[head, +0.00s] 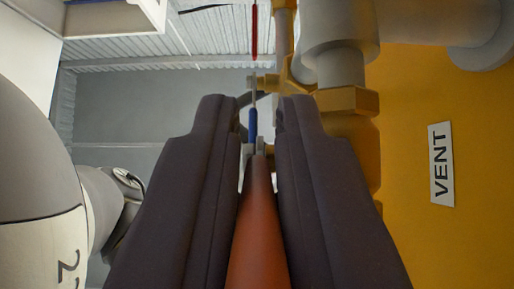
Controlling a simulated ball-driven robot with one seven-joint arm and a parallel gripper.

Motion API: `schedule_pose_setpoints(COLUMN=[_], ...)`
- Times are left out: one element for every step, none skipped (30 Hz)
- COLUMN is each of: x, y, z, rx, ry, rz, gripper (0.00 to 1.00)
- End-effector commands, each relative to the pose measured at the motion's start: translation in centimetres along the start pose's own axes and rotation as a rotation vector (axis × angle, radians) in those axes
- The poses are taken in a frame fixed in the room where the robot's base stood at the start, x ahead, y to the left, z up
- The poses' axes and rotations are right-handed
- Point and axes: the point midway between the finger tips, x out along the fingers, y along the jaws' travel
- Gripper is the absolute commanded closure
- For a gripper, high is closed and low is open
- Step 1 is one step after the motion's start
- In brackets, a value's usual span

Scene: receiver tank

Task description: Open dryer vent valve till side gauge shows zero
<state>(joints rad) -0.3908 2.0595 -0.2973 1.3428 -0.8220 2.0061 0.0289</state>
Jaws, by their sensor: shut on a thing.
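My gripper (256,112) points up the middle of the view, its two dark padded fingers on either side of a long orange-red handle (258,235). The fingers are shut on this handle, which tapers away from me to a grey metal end. A white label reading VENT (441,164) is on the yellow panel at the right, its text turned sideways. Brass valve fittings (350,103) sit just beyond the right finger, partly hidden by it. I cannot see a gauge face.
Beyond the fingertips are a thin blue handle (252,125) and a red one (254,30). Grey pipes (340,40) run along the yellow panel (440,240). A rounded light-grey body (35,150) fills the left edge. A corrugated ceiling and grey wall lie behind.

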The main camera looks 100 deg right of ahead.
Motion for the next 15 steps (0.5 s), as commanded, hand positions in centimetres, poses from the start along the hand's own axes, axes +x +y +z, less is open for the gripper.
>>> schedule_pose_setpoints(x=[-0.11, -0.12, -0.12, -0.12, -0.11, -0.11, -0.11, -0.11, -0.11, -0.11, -0.11, -0.10, -0.09, -0.09, -0.08], y=[0.01, 0.01, 0.01, 0.01, 0.01, 0.01, 0.01, 0.01, 0.01, 0.01, 0.01, 0.01, 0.01, 0.01, 0.01], z=[0.01, 0.02, 0.03, 0.03, 0.02, 0.02, 0.02, 0.01, 0.01, 0.01, 0.01, 0.01, 0.01, 0.01, 0.01], rx=[0.001, 0.001, 0.001, 0.001, 0.001, 0.001, 0.001, 0.001, 0.001, 0.001, 0.001, 0.001, 0.001, 0.001, 0.001], ry=[0.000, 0.000, 0.000, 0.000, 0.000, 0.000, 0.000, 0.000, 0.001, 0.001, 0.001, 0.001, 0.001, 0.001, 0.000], rz=[0.001, 0.001, 0.001, 0.001, 0.001, 0.001, 0.001, 0.001, 0.000, 0.001, 0.000, 0.000, 0.000, 0.000, 0.000], gripper=[1.00, 1.00, 1.00, 1.00, 1.00, 1.00, 1.00, 1.00, 1.00, 1.00, 0.81, 0.81, 0.81, 0.81, 0.81])
